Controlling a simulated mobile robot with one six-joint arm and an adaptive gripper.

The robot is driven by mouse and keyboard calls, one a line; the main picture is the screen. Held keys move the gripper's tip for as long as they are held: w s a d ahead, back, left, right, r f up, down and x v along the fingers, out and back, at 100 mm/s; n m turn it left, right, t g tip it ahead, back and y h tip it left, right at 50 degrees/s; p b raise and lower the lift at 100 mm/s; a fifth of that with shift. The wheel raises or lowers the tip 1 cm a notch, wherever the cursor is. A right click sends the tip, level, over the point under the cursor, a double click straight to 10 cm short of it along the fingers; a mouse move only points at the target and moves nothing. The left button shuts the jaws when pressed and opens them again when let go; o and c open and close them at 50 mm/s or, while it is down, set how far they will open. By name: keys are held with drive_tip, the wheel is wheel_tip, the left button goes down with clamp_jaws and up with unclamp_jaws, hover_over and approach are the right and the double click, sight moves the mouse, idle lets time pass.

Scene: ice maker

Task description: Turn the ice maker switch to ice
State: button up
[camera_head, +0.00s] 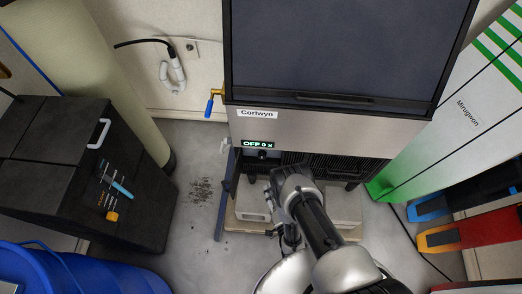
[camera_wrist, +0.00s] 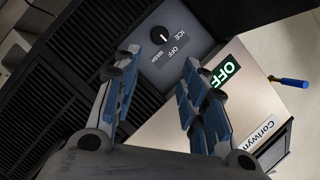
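The ice maker (camera_head: 320,128) stands against the back wall, with a "Corlwyn" label and a green display (camera_head: 258,143) that reads OFF. Its switch (camera_wrist: 159,35) is a small round black knob with a white mark, beside the words ICE, OFF and WASH in the wrist view. In the head view the knob (camera_head: 262,154) is tiny, below the display. My gripper (camera_wrist: 160,60) is open, its two blue-padded fingers spread with the knob beyond and between their tips. I see nothing between the fingers. In the head view my arm hides most of the gripper.
A valve with a blue handle (camera_head: 209,107) sticks out at the ice maker's left side. A black box (camera_head: 85,165) and a blue barrel (camera_head: 70,270) stand at left. A green-striped white board (camera_head: 450,110) leans at right. Black vent slats (camera_wrist: 60,90) flank the knob panel.

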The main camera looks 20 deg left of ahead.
sight(263, 158)
drive_tip(key=b+x, duration=0.5)
drive_tip(key=x, duration=1)
drive_tip(key=shift+w+f+b, duration=0.1)
drive_tip(key=shift+w+b, duration=0.05)
drive_tip(key=shift+b, duration=0.15)
drive_tip(key=shift+w+a, duration=0.45)
drive_tip(key=shift+w, duration=0.15)
drive_tip(key=c, duration=0.8)
